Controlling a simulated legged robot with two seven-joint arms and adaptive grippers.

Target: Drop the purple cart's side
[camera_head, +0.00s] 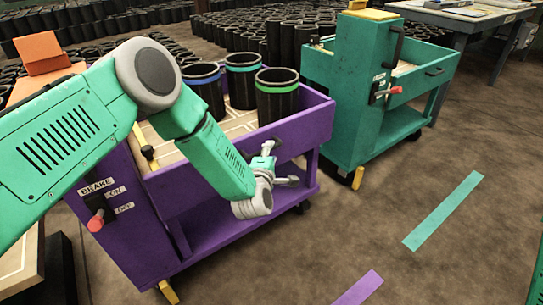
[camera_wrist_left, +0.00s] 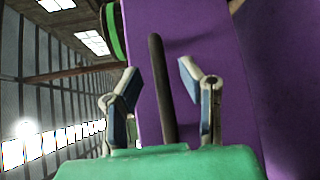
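The purple cart (camera_head: 122,232) stands in the middle left of the head view, with its near side panel (camera_head: 308,127) upright. My left gripper (camera_head: 280,165) is at the outer face of this panel. In the left wrist view, the open fingers (camera_wrist_left: 158,80) stand on either side of a dark bar handle (camera_wrist_left: 158,50), with the purple panel (camera_wrist_left: 215,30) behind it. Gaps show between the handle and both fingers. The arm hides part of the panel in the head view. My right gripper is not in view.
Black sleeves with coloured bands (camera_head: 277,100) stand in the purple cart. A red brake lever (camera_head: 95,221) is on its end post. A green cart (camera_head: 345,100) stands behind to the right. The floor at the right is clear, with green (camera_head: 445,212) and purple (camera_head: 358,290) strips.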

